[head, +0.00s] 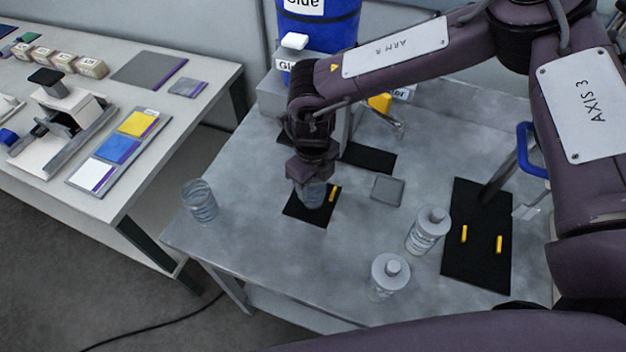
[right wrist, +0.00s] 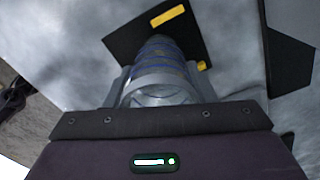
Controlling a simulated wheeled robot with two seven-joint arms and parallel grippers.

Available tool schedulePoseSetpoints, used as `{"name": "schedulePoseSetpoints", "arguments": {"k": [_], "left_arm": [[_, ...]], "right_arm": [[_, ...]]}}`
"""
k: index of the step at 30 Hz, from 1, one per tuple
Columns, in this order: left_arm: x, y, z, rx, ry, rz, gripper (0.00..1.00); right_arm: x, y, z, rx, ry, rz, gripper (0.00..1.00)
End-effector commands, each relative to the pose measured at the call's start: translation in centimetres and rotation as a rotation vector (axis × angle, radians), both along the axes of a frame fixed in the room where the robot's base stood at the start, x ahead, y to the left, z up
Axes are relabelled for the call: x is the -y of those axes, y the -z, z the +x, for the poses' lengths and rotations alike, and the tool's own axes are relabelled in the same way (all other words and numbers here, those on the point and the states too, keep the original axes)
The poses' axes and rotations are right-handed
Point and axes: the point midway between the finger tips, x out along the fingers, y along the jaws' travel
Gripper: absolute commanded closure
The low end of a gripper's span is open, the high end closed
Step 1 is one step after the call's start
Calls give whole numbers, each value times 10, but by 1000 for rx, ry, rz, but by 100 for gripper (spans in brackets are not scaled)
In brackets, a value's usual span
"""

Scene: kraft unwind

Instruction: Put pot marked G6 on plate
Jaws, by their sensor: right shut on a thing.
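My right gripper (head: 312,182) points down over a small black square mat (head: 303,214) near the middle of the table. It is shut on a clear, blue-banded pot (head: 313,198). In the right wrist view the pot (right wrist: 160,65) sits between the two grey fingers (right wrist: 161,90), with the black mat and a yellow strip beyond it. I cannot read a G6 mark on it. I cannot tell whether its base touches the mat. A small grey square plate (head: 387,190) lies to the right of the mat. My left gripper is not in view.
A clear ribbed jar (head: 200,201) stands at the table's left edge. Two lidded clear jars (head: 428,231) (head: 388,277) stand at the front right. A larger black mat (head: 477,262) with yellow strips lies at the right. A blue glue drum (head: 320,30) stands behind.

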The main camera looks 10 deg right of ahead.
Motion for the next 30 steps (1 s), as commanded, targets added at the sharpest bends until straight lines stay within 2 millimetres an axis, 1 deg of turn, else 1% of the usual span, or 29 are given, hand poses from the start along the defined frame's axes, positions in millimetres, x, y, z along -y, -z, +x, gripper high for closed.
{"name": "schedulePoseSetpoints", "arguments": {"k": [1,2,6,14,17,19,23,30], "left_arm": [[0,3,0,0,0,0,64],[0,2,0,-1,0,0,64],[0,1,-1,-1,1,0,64],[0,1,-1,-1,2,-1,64],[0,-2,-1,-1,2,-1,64],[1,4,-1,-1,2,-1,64],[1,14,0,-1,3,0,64],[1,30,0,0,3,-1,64]], "right_arm": [[0,3,0,-1,1,1,75],[0,2,0,-1,1,1,48],[0,2,0,0,1,0,29],[0,1,0,0,0,0,29],[0,-4,0,1,0,0,29],[0,-9,1,3,0,2,29],[0,-31,1,5,0,3,29],[0,-83,2,5,0,3,29]]}}
